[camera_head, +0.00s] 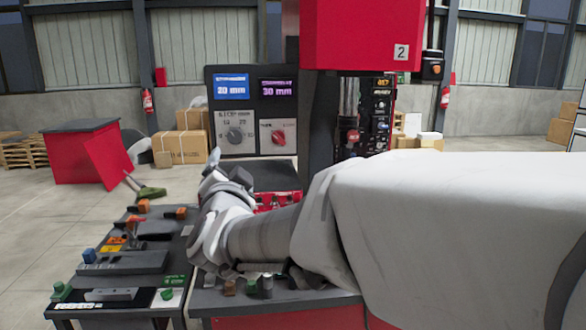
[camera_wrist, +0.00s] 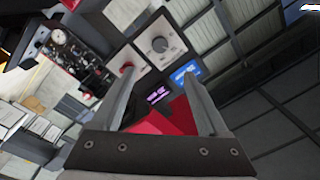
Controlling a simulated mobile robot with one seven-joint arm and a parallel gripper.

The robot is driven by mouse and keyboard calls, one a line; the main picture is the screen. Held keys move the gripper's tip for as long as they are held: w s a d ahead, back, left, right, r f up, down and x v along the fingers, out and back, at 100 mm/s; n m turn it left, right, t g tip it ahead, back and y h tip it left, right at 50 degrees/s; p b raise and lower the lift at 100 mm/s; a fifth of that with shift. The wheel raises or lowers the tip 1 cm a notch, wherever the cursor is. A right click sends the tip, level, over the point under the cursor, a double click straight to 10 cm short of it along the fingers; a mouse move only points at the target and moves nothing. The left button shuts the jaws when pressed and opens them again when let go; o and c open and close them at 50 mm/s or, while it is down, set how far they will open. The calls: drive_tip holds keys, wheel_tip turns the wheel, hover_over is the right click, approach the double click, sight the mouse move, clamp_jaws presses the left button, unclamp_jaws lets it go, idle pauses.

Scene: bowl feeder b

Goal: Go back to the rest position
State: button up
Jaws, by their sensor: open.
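My gripper shows in the wrist view (camera_wrist: 160,115) with its two fingers spread apart and nothing between them. It is tilted, and beyond the fingers are a control panel and the hall's roof. In the head view, my arm in its pale cover reaches in from the right over the near workbench. The wrist end is bent upward, and a fingertip sticks up (camera_head: 215,157) in front of the control panel. The rest of the gripper is hard to make out there.
A control panel (camera_head: 236,134) with two displays and knobs stands behind my arm, beside a red machine head (camera_head: 362,35). A dark side table (camera_head: 125,264) with several small parts stands at the left. Small cylinders (camera_head: 267,284) stand close under my arm. Open floor lies at the far left.

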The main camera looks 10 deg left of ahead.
drive_tip(key=shift+d, duration=0.1)
drive_tip(key=s+d+f+n+g+h, duration=0.1)
drive_tip(key=s+d+f+g, duration=0.3)
drive_tip(key=s+d, duration=0.4)
drive_tip(key=s+d+f+n+g+h, duration=0.2)
drive_tip(key=s+d+f, duration=0.4)
drive_tip(key=d, duration=0.6)
drive_tip(key=s+d+f+n+g+h, duration=0.1)
drive_tip(key=s+d+f+n+g, duration=0.2)
drive_tip(key=s+d+f+g, duration=0.3)
drive_tip(key=s+d, duration=0.5)
drive_tip(key=shift+w+f, duration=0.1)
